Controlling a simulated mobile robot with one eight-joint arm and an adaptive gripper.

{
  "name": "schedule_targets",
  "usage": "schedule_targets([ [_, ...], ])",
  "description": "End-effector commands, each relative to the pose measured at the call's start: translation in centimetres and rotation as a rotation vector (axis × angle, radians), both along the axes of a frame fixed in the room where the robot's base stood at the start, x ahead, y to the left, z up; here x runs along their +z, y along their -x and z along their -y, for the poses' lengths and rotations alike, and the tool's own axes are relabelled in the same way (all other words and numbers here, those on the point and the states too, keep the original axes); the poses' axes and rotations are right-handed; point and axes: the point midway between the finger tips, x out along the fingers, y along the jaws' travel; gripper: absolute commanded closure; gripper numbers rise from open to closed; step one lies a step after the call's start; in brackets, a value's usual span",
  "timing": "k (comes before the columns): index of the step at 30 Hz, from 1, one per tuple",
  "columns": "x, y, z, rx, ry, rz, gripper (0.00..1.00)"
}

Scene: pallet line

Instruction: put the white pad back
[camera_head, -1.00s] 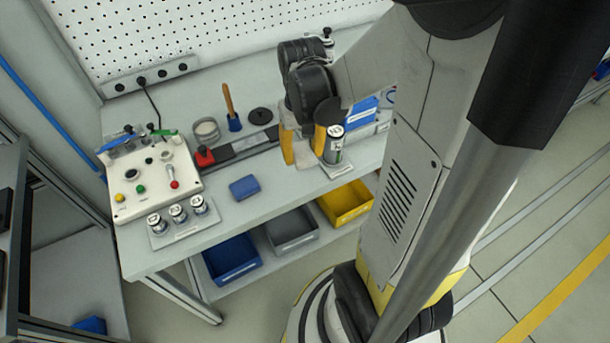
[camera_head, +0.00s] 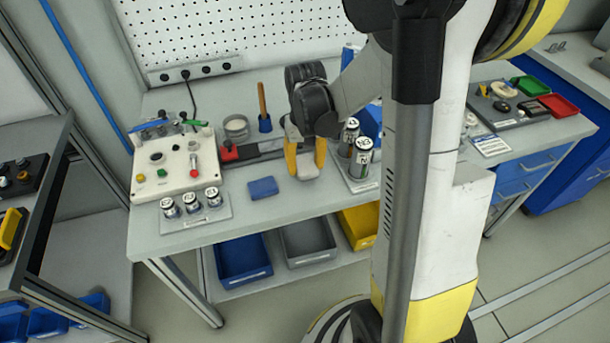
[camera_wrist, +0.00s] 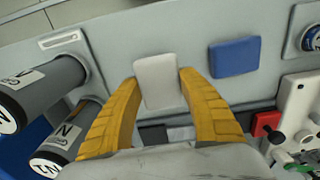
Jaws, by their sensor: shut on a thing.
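The white pad (camera_wrist: 156,81) is between the two yellow fingers of my gripper (camera_wrist: 158,85) in the wrist view. In the head view my gripper (camera_head: 306,164) points down over the workbench, shut on the white pad (camera_head: 305,173). I cannot tell whether the pad touches the bench top. A blue pad (camera_head: 263,188) lies flat on the bench to the left of my gripper, apart from it. It also shows in the wrist view (camera_wrist: 234,57).
Dark labelled cylinders (camera_head: 362,158) stand on a plate just right of my gripper. A control box (camera_head: 176,168) and several small labelled jars (camera_head: 191,205) are at the left. A wooden-handled tool (camera_head: 263,108) stands behind. The bench front (camera_head: 240,215) is clear.

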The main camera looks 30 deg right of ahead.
Motion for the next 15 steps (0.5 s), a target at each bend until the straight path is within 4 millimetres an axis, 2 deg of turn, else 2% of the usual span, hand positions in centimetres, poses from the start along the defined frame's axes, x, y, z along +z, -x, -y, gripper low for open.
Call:
schedule_targets([
  [3, -2.2, 0.0, 0.0, 0.000, 0.000, 0.000, 0.85],
  [6, -3.5, 0.0, 0.0, 0.000, 0.000, 0.000, 0.85],
  [15, -3.5, 0.0, 0.0, 0.000, 0.000, 0.000, 0.85],
])
